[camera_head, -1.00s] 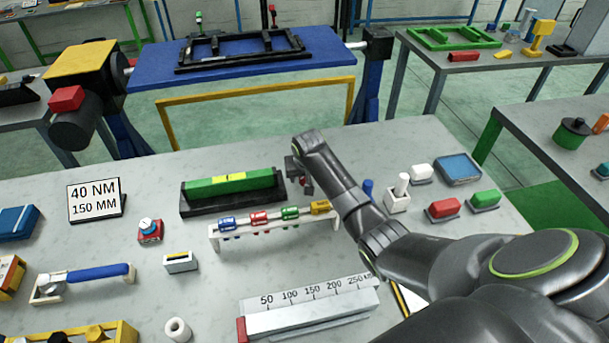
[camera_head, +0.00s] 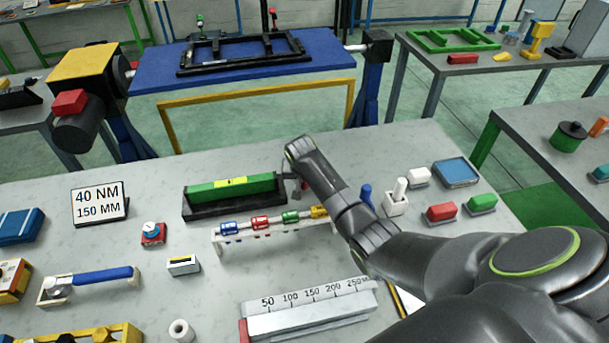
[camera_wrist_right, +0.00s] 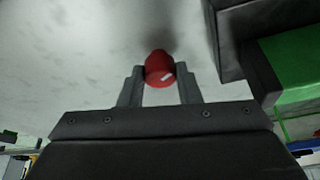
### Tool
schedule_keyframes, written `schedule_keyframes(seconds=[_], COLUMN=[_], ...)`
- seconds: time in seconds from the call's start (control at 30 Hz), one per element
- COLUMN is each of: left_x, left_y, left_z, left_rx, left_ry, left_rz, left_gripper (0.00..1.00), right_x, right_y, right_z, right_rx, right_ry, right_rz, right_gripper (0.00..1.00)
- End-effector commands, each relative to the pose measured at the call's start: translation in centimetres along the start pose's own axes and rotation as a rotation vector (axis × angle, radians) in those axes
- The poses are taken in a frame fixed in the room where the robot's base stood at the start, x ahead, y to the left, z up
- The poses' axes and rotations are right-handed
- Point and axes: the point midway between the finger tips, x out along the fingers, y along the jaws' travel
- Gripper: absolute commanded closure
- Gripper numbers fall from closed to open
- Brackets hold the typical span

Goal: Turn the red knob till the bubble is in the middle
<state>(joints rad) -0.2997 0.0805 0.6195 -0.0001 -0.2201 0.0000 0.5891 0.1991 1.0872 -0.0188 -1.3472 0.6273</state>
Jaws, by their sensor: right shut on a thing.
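The level is a green bar (camera_head: 205,190) in a black tray, with a yellow vial (camera_head: 230,182) on top, at the middle of the bench. The vial is too small to tell where its bubble sits. My right gripper (camera_wrist_right: 160,75) is shut on the red knob (camera_wrist_right: 158,66), one finger on each side, beside the black tray's end. The knob has a white mark at its lower right in the right wrist view. In the head view my right arm reaches to the level's right end and mostly hides the gripper and knob. My left gripper is not in view.
A white rack with several coloured pieces (camera_head: 260,222) stands close in front of the level. A blue peg (camera_head: 366,192) and a white block with a post (camera_head: 396,203) stand right of my forearm. A sign (camera_head: 99,205) stands at the left.

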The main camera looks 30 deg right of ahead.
Motion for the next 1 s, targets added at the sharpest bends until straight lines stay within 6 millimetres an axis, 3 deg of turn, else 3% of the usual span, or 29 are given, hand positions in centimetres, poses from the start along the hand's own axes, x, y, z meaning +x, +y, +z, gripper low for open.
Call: schedule_keyframes(seconds=[0.3, 0.67, 0.7, 0.83, 1.0], left_x=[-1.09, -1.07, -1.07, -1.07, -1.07], left_y=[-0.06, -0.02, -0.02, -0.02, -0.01], left_z=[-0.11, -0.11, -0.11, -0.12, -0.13], left_rx=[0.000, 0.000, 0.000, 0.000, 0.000], left_ry=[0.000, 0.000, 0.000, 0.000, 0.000], left_rz=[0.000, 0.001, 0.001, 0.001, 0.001], left_gripper=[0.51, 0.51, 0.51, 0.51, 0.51], right_x=[-0.07, -0.03, -0.03, -0.02, -0.01], right_y=[-0.19, -0.18, -0.18, -0.16, -0.14], right_z=[-0.06, -0.08, -0.08, -0.08, -0.06], right_rx=[0.186, 0.199, 0.199, 0.199, 0.198], right_ry=[0.001, 0.002, 0.002, 0.002, 0.001], right_rz=[0.077, 0.081, 0.081, 0.081, 0.082], right_gripper=[0.92, 0.92, 0.64, 0.48, 0.48])
